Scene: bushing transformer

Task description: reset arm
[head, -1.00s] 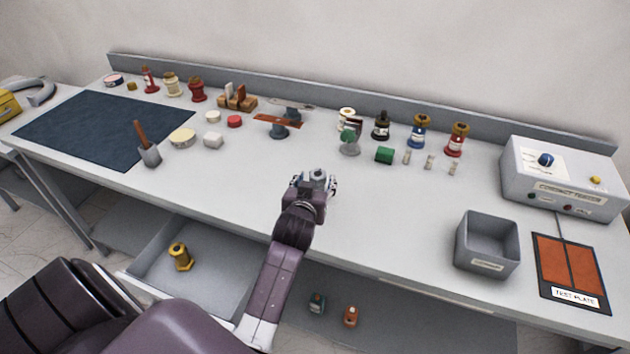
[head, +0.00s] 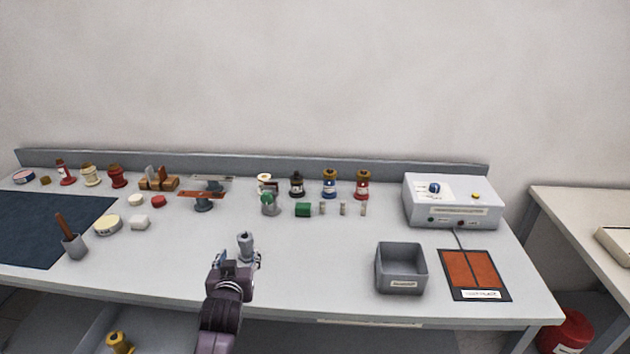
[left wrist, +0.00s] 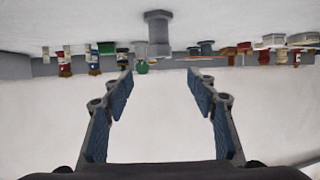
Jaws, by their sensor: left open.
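My left gripper (head: 240,258) is over the front part of the table, open and empty. In the left wrist view, which is upside down, its two blue-padded fingers (left wrist: 160,95) stand wide apart. A small grey bolt-shaped piece (head: 246,243) stands upright on the table just past the fingertips. It also shows in the left wrist view (left wrist: 158,34), apart from both fingers. My right gripper is in no view.
A grey open bin (head: 402,285), an orange test plate (head: 498,270) and a white tester box (head: 470,225) are at the right. Several small bushings and parts line the back. A dark mat (head: 40,225) lies left. The table between gripper and bin is clear.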

